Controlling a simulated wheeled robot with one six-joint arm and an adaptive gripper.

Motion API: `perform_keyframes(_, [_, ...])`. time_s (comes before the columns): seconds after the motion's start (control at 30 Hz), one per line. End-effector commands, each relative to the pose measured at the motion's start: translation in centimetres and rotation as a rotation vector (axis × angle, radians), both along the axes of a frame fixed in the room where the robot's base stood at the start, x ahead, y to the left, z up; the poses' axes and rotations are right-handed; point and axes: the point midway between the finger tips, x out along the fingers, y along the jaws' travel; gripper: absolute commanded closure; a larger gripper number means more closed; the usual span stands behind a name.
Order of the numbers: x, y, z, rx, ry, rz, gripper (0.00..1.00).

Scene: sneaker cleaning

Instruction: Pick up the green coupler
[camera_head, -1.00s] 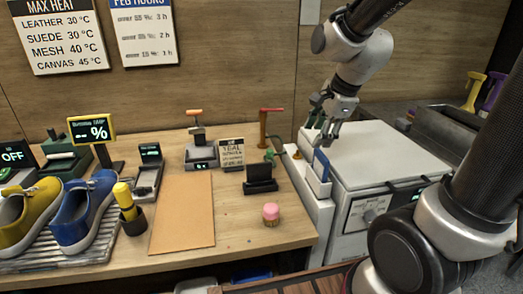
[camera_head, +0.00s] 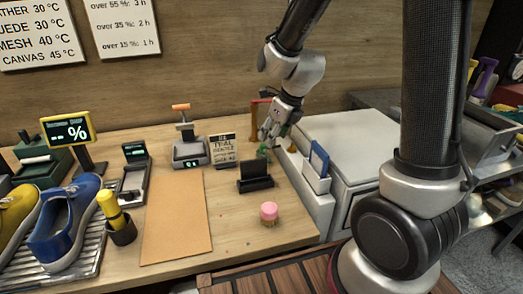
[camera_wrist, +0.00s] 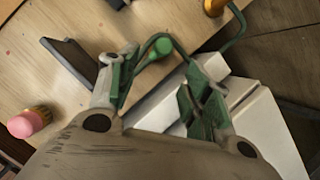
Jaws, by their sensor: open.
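The green coupler (camera_wrist: 162,47) shows in the wrist view as a small rounded green end on a dark green hose, in the gap between my fingers toward their tips. In the head view the coupler (camera_head: 262,152) is a small green spot at the table's back right, just below my gripper (camera_head: 272,135). In the wrist view my gripper (camera_wrist: 160,85) is open, with green pads on both fingers. The coupler looks closer to the left finger. I cannot tell whether it touches that finger.
An orange post (camera_head: 254,120) stands at the back beside the gripper. A tan mat (camera_head: 175,220) lies left.

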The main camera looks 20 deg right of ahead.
Motion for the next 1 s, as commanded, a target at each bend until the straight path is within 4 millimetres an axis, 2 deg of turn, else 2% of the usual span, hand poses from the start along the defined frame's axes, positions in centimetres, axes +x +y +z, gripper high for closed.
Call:
perform_keyframes(0.17, [0.9, 0.7, -1.9, 0.041, 0.023, -0.115, 0.51])
perform_keyframes(0.63, [3.3, 1.9, -7.7, 0.042, 0.025, -0.117, 0.51])
perform_keyframes(0.93, [3.6, 2.1, -8.4, 0.042, 0.021, -0.117, 0.51])
perform_keyframes(0.97, [3.6, 2.1, -8.4, 0.042, 0.021, -0.117, 0.53])
perform_keyframes(1.0, [3.6, 2.1, -8.4, 0.042, 0.021, -0.117, 0.60])
